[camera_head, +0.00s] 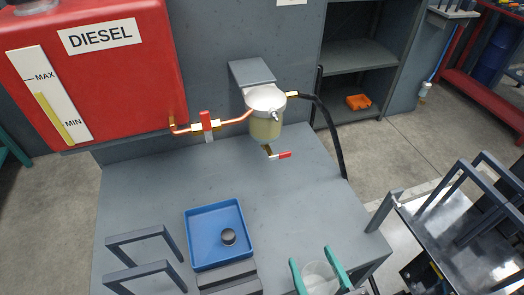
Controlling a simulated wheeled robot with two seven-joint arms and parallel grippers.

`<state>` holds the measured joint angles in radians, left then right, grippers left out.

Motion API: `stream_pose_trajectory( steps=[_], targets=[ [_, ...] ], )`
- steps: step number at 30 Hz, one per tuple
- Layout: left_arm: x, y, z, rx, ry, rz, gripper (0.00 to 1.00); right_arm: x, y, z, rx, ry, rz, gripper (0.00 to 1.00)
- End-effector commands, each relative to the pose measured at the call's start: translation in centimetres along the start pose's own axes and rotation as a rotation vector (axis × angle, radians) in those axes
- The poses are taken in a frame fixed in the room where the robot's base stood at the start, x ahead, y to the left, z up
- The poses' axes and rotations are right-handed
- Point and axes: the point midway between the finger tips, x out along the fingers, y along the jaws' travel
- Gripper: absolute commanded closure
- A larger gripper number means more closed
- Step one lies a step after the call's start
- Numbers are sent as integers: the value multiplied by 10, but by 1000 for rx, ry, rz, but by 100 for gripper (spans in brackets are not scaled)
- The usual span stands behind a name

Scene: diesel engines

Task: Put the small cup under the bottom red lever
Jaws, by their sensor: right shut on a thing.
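A clear, see-through cup (318,278) is at the bottom edge of the head view, between the teal fingers of my right gripper (321,268). The gripper is shut on it, and its lower part is cut off by the picture edge. The bottom red lever (284,155) sits under the yellowish filter bowl (265,122), farther back. Another red lever (206,121) is on the copper pipe to its left. The cup is well in front of the bottom lever, not under it. My left gripper is not in view.
A blue tray (190,240) with a small dark round piece (229,236) stands on the grey table (150,190). Grey frames (140,237) stand left of it. A black hose (331,130) runs down on the right. The table between tray and lever is clear.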

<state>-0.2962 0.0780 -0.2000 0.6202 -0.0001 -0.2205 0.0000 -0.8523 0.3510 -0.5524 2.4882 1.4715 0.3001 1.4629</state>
Motion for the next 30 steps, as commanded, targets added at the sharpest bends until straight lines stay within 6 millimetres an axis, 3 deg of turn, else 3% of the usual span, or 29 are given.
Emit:
stream_pose_trajectory(
  steps=[2, 4, 9, 16, 24, 30],
  targets=[
    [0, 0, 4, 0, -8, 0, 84, 10, 0, -2, 4, 8, 0, 71],
    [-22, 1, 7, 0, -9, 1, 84, 24, 0, -12, -3, 8, -2, 71],
    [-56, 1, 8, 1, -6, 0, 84, 66, 0, -13, -2, 8, -2, 71],
    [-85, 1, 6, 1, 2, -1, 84, 128, -1, -10, 0, 7, -2, 71],
    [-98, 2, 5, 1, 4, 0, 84, 200, -1, -5, -2, 7, -3, 71],
    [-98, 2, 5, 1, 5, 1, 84, 242, -1, -3, -1, 5, -4, 71]
  ],
)
